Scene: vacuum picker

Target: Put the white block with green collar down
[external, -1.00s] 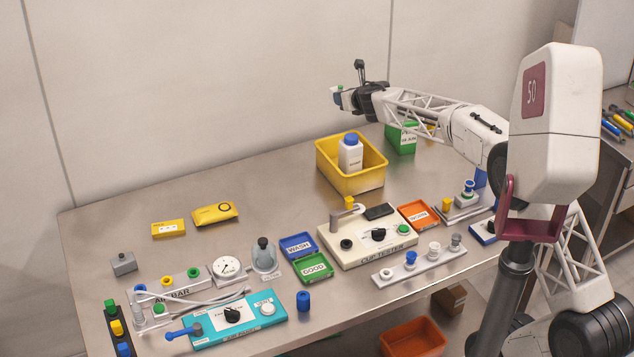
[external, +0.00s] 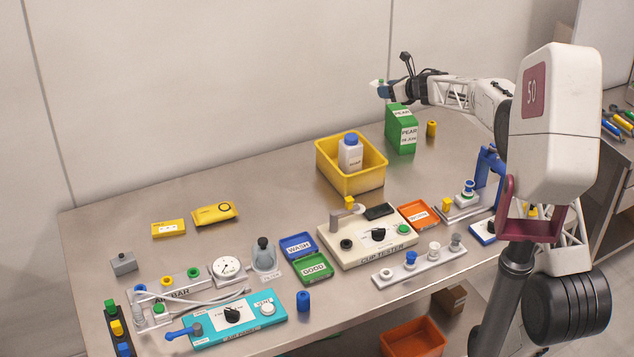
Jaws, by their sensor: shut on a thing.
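My gripper (external: 384,91) is at the end of my arm, high over the back of the table, just above and left of the green box in the picture. It is shut on the white block with green collar (external: 380,83). Only a small green and white bit of the block shows at the fingertips. The rest is hidden or too small to make out.
A green box (external: 401,135) labelled PEAR stands below my gripper, with a small yellow cylinder (external: 432,128) beside it. A yellow bin (external: 336,177) holds a white bottle (external: 350,155). The cup tester (external: 345,262), blue tray (external: 298,245), green tray (external: 312,275) and orange tray (external: 418,225) are nearer the front. The back left tabletop is clear.

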